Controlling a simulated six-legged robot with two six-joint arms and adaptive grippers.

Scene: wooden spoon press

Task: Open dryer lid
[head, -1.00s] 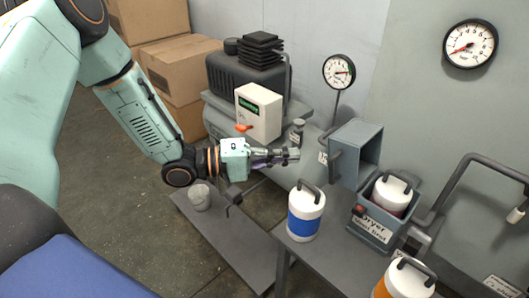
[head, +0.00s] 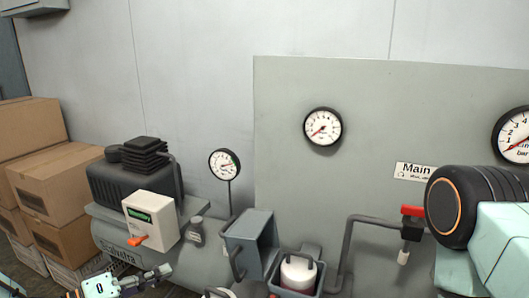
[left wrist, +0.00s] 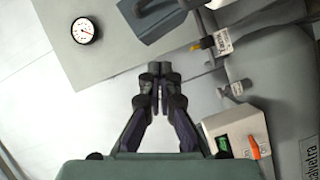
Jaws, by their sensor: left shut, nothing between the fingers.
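The dryer (head: 312,289) is a blue-grey box at the bottom edge of the head view. A white canister (head: 298,272) with a dark handle stands in its open top. The dryer lid (head: 245,248) is a blue-grey, hollow box shape. It stands swung up at the left of the dryer, with a dark handle (head: 236,262) on its left side. My left gripper (head: 165,271) is left of the lid, apart from it and empty. In the left wrist view its fingertips (left wrist: 159,72) are together. My right gripper is outside the frames.
A compressor (head: 135,185) with a white control box (head: 151,220) and orange lever stands behind my left gripper. A gauge (head: 225,164) on a thin post rises between compressor and lid. A bent grey pipe (head: 347,240) stands right of the dryer. Cardboard boxes (head: 60,180) are stacked at far left.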

